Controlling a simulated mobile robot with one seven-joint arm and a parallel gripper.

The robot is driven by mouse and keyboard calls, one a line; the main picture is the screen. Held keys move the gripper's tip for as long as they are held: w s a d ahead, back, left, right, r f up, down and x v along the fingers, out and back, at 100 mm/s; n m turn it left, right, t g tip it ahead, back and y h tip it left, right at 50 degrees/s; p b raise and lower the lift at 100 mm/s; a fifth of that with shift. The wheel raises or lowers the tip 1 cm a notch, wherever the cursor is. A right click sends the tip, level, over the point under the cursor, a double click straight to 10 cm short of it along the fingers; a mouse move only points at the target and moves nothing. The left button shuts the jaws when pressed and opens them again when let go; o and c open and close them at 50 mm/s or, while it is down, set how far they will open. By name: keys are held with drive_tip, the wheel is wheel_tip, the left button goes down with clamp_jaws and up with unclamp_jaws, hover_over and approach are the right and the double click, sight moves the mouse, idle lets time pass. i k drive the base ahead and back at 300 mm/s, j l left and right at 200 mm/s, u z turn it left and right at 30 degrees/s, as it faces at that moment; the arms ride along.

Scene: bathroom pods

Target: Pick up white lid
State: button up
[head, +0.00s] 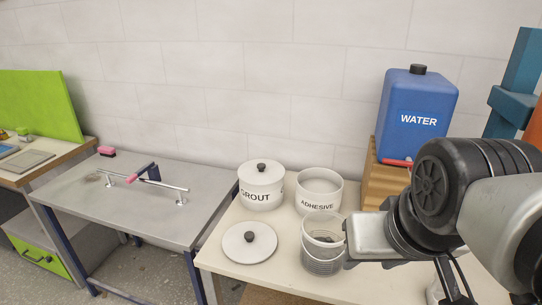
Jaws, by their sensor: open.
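A round white lid (249,243) with a black knob lies flat on the pale table, in front of the white GROUT pot (262,195). That pot has a similar white lid with a black knob on top. My gripper (455,289) is at the lower right, low in the picture and partly cut off by the bottom edge. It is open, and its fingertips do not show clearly. It is well to the right of the loose lid and apart from it, with the clear tubs in between.
The open white ADHESIVE pot (319,192) stands beside the GROUT pot. Stacked clear tubs (323,243) stand right of the lid. A blue WATER container (416,112) sits on a wooden block at the back. A grey table (140,205) with a metal bar stands left.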

sight(248, 242)
drive_tip(key=i+j+z, duration=0.1)
drive_tip(key=j+z, duration=0.85)
drive_tip(key=j, duration=0.1)
